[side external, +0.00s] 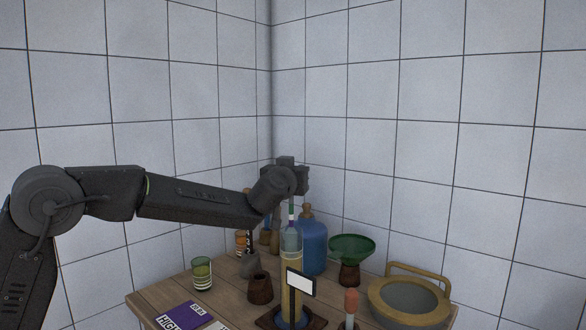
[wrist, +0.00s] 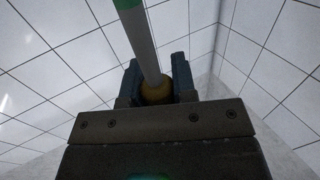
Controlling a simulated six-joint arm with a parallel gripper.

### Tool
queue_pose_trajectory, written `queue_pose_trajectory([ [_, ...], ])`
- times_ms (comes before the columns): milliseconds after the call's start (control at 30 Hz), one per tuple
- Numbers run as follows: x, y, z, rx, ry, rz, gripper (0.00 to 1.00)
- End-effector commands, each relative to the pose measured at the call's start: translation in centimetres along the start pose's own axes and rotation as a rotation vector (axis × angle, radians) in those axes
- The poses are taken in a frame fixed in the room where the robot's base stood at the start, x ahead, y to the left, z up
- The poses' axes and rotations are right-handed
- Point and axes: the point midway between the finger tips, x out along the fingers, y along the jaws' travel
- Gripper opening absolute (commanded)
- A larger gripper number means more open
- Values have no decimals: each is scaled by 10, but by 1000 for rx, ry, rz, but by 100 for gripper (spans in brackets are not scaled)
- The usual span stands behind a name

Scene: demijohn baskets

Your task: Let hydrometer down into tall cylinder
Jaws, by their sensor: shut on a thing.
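My gripper (side external: 290,178) is above the tall cylinder (side external: 291,262), pointing down. In the side external view the rod hangs straight below the jaws, in line with the cylinder mouth. Its lower part appears to be inside the clear upper part of the cylinder; its bottom end cannot be made out. The cylinder holds yellowish liquid. In the wrist view the pale hydrometer stem (wrist: 138,36) with a green band runs to a yellow ball between the fingers (wrist: 157,88).
A blue demijohn (side external: 312,250), green funnel (side external: 351,246), basket (side external: 408,305), brown cup (side external: 260,290), green glass (side external: 202,275) and purple booklet (side external: 183,317) crowd the wooden table (side external: 152,302).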

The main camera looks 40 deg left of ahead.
Motion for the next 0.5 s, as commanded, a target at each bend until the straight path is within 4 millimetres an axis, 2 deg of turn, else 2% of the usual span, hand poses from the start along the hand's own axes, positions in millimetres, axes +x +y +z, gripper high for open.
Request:
queue_pose_trajectory([
  [500, 0, 0, 26, 1, -2, -1, 0],
])
